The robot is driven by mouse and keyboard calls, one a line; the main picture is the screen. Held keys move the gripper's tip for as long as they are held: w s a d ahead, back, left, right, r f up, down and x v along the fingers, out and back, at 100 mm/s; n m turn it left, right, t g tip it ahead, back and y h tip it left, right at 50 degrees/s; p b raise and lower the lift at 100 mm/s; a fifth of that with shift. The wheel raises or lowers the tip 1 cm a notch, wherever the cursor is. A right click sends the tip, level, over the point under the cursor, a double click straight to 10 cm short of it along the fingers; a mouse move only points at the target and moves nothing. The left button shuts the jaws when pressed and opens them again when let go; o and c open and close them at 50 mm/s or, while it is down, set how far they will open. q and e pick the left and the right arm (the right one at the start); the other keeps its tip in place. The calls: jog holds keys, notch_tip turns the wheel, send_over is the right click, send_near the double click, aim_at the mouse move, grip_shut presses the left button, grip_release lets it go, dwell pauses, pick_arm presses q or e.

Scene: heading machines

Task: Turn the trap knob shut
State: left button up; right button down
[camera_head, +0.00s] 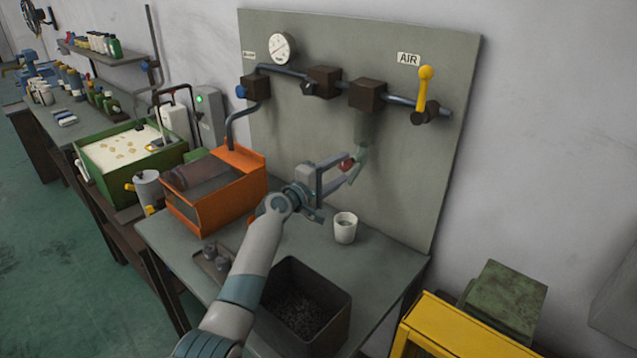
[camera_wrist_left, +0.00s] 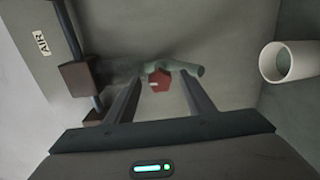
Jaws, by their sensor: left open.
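The red trap knob (camera_head: 347,164) sits low on a grey-green drain pipe (camera_head: 360,158), under the trap bowl (camera_head: 366,127) hanging from a brown block. In the left wrist view the knob (camera_wrist_left: 160,82) shows as a red, many-sided shape with a small pale mark, in front of the pipe (camera_wrist_left: 186,68). My left gripper (camera_head: 349,168) is open, with its fingers reaching toward the knob. In the left wrist view its two fingers (camera_wrist_left: 160,78) stand on either side of the knob, with gaps; contact does not show. My right gripper is not in view.
A white cup (camera_head: 345,232) stands on the bench below the pipe, near my left gripper. The grey panel (camera_head: 420,165) rises behind, with a gauge (camera_head: 282,48) and a yellow lever (camera_head: 424,88). An orange machine (camera_head: 215,190) and a dark bin (camera_head: 335,330) flank my arm.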

pick_arm(q)
jog(key=b+v, duration=0.3)
jog(key=v, duration=1.4)
jog(key=shift+s+a, duration=0.1)
